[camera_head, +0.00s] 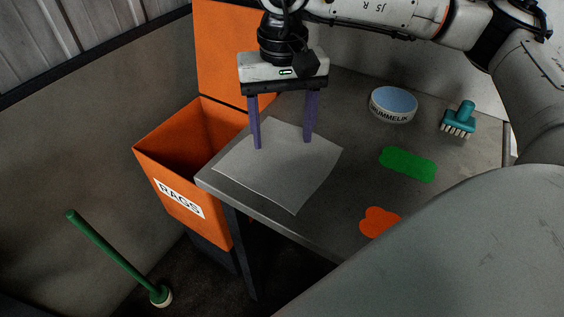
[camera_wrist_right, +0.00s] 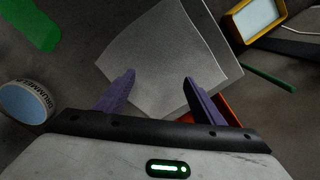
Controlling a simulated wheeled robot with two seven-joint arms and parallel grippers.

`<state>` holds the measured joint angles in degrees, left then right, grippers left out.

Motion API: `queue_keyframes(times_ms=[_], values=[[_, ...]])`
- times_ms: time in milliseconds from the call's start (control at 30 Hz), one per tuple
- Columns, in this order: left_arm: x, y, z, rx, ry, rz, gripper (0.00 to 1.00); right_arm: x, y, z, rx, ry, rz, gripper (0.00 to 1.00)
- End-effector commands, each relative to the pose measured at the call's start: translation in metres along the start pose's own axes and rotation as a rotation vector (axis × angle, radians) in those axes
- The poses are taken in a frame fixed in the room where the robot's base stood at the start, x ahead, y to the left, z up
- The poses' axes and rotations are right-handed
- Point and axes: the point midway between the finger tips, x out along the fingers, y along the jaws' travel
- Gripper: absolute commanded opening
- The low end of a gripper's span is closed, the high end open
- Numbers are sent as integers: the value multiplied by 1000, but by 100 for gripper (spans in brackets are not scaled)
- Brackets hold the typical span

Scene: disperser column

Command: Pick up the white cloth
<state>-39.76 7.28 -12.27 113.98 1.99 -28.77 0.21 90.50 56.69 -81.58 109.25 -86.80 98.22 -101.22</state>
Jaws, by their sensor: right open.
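The white cloth (camera_head: 290,170) lies flat on the grey table near its left corner, with one edge along the table's left side. It also shows in the right wrist view (camera_wrist_right: 165,50), beyond the fingertips. My right gripper (camera_head: 282,143) is open and empty, its two purple fingers pointing down over the far part of the cloth. In the right wrist view the fingers (camera_wrist_right: 158,74) stand apart with cloth visible between them. I cannot tell whether the fingertips touch the cloth. My left gripper is not in view.
An orange bin marked RAGS (camera_head: 180,197) with its lid up stands left of the table (camera_head: 335,100). A blue-and-white bowl (camera_head: 393,104), a teal brush (camera_head: 459,118), a green pad (camera_head: 408,164) and an orange pad (camera_head: 379,222) lie to the right. A green-handled brush (camera_head: 118,256) leans at lower left.

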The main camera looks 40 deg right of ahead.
Motion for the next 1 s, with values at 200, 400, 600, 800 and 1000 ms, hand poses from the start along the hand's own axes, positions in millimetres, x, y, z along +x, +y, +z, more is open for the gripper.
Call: queue_keyframes(times_ms=[200,400,600,800,1000], values=[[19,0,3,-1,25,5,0,34,0,0,-1,-1,0,62],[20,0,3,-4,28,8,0,37,0,0,-1,1,0,62],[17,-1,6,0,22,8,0,36,0,0,-1,0,0,62],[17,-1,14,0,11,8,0,38,0,0,-1,0,0,62],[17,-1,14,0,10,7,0,38,0,0,-1,0,1,45]])
